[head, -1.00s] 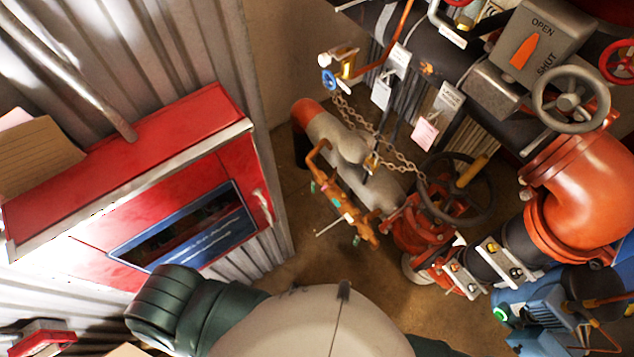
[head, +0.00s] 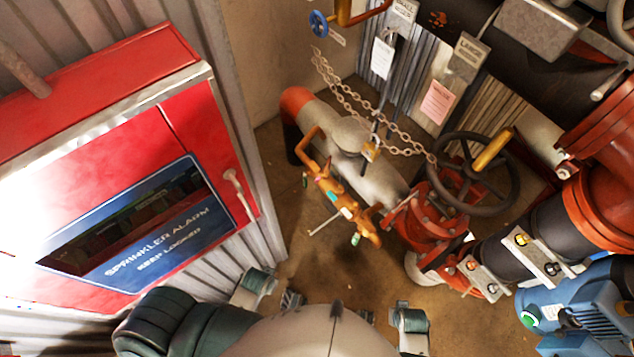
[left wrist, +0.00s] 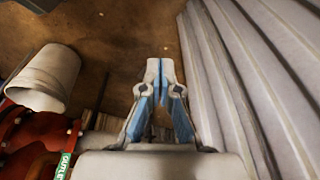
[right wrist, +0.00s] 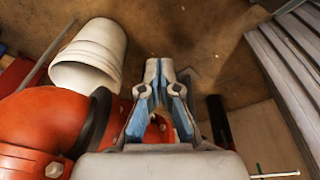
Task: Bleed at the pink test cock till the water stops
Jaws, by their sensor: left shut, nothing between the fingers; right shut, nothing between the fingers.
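A bronze assembly with small coloured test cocks (head: 340,200) sits beside the grey pipe in the head view. A small pinkish spot (head: 309,178) shows near its upper left end, too small to read clearly; teal and green marks lie lower down. No water can be made out. My left gripper (left wrist: 161,78) is shut and empty, beside corrugated metal in the left wrist view. My right gripper (right wrist: 160,78) is shut and empty in the right wrist view. Both are apart from the test cocks. A white bucket (left wrist: 45,78) also shows in the right wrist view (right wrist: 90,57).
A red sprinkler alarm cabinet (head: 195,130) stands at left. A chain (head: 345,95) hangs above the grey pipe (head: 375,182). A black handwheel (head: 513,190) and a blue motor (head: 590,300) are at right. Brown floor (head: 300,245) is clear between cabinet and pipework.

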